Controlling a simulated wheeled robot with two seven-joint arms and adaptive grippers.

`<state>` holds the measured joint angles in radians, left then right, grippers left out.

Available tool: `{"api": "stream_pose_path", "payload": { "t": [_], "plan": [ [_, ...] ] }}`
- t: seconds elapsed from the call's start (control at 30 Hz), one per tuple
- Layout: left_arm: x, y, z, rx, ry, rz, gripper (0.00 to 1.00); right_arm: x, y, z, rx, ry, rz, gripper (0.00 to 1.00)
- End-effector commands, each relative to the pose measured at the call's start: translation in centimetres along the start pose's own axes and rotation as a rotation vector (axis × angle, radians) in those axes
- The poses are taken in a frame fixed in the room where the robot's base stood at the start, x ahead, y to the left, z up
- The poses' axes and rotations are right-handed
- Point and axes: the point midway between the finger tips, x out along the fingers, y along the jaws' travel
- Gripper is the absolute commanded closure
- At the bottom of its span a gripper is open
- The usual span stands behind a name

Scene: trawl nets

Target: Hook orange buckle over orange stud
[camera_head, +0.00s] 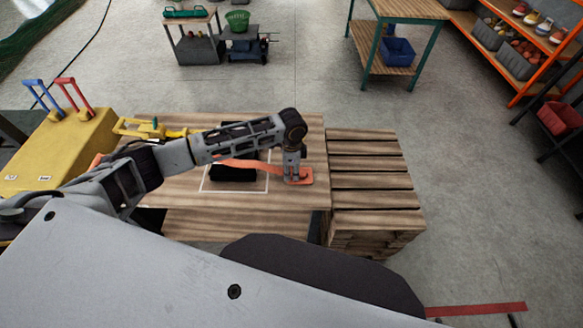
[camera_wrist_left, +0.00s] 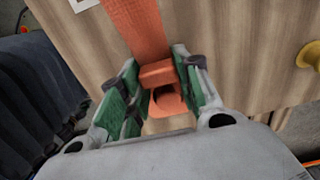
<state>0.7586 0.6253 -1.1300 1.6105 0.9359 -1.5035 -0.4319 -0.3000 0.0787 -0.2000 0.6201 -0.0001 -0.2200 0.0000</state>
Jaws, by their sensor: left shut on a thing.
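The orange buckle (camera_head: 302,180) is at the right end of an orange strap (camera_head: 245,163), near the table's right edge. My left gripper (camera_head: 293,174) points down at it. In the left wrist view, the strap (camera_wrist_left: 135,25) comes down from the top into the orange buckle (camera_wrist_left: 158,73), which sits between the green-padded fingers of my left gripper (camera_wrist_left: 158,92). The gripper is shut on the buckle. I cannot make out a separate orange stud; an orange piece lies just below the buckle's bar. My right gripper is not in view.
A yellow case (camera_head: 65,150) stands left, stacked planks (camera_head: 372,180) right. A yellow knob (camera_wrist_left: 310,55) shows in the wrist view.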

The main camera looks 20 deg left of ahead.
Motion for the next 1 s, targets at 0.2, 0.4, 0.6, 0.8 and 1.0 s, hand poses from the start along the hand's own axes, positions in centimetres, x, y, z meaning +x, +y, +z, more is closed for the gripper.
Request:
{"api": "stream_pose_path", "payload": {
  "t": [0.2, 0.4, 0.6, 0.8, 1.0],
  "plan": [
    [0.44, 0.01, -0.05, 0.001, 0.001, 0.0, 0.94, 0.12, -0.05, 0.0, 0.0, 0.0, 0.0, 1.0],
    [0.43, 0.01, -0.05, 0.001, 0.001, 0.0, 0.94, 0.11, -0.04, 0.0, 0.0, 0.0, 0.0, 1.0],
    [0.42, 0.01, -0.04, 0.001, 0.001, -0.001, 0.47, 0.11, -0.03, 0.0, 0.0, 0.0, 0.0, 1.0],
    [0.43, 0.01, -0.02, 0.001, 0.0, 0.0, 0.42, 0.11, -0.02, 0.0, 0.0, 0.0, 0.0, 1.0],
    [0.41, 0.02, 0.0, 0.001, 0.0, 0.0, 0.42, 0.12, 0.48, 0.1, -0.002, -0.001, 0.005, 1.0]
  ]
}}
